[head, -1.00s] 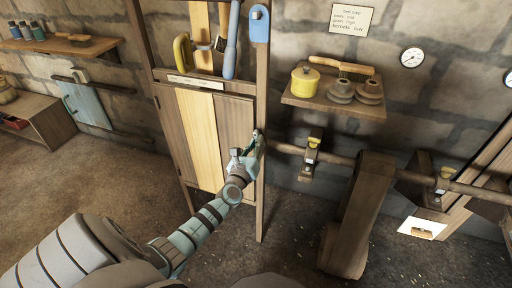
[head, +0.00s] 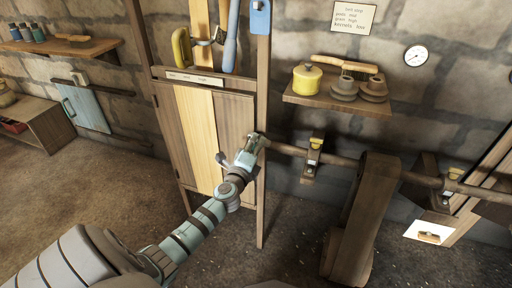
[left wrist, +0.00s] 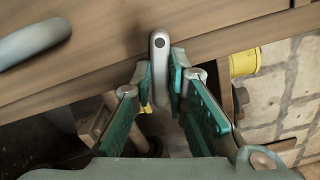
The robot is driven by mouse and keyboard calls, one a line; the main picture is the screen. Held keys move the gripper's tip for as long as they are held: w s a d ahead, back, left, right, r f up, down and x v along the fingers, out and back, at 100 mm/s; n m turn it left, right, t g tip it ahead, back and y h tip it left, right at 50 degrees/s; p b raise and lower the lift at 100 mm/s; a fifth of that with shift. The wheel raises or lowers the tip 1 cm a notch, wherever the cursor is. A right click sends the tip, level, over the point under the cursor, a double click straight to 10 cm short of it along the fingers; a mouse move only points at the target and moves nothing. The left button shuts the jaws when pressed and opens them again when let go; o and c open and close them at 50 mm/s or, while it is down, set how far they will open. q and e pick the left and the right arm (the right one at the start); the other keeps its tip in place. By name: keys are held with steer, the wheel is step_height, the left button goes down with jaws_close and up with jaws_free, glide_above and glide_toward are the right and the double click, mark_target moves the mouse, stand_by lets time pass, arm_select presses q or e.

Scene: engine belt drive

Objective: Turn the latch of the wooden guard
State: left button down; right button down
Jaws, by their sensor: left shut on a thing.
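The wooden guard (head: 233,115) is an upright board panel with a pale middle strip, set in a tall wooden frame. My left gripper (head: 258,139) is at the guard's right edge in the head view and covers the latch there. In the left wrist view the latch (left wrist: 160,50) is a small grey rounded bar with a dark pivot dot, on a brown wooden board. The green-padded fingers of my left gripper (left wrist: 161,88) are on either side of its lower end and shut on it. My right gripper is not in view.
A grey rounded bar (left wrist: 35,42) lies on the wood at left in the wrist view. A shelf (head: 330,103) holds a yellow pot (head: 307,78).

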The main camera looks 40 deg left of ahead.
arm_select(q)
steer(key=shift+f+n+b, duration=0.15)
steer(key=shift+n+b, duration=0.55)
steer(key=shift+n, duration=1.2)
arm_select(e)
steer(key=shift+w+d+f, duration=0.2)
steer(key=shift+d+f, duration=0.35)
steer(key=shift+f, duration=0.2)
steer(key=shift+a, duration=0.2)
arm_select(q)
steer(key=c, duration=1.7)
jaws_free()
steer(key=shift+o, duration=0.6)
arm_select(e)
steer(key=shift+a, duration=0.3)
arm_select(q)
steer(key=shift+s, duration=0.1)
steer(key=v, duration=1.2)
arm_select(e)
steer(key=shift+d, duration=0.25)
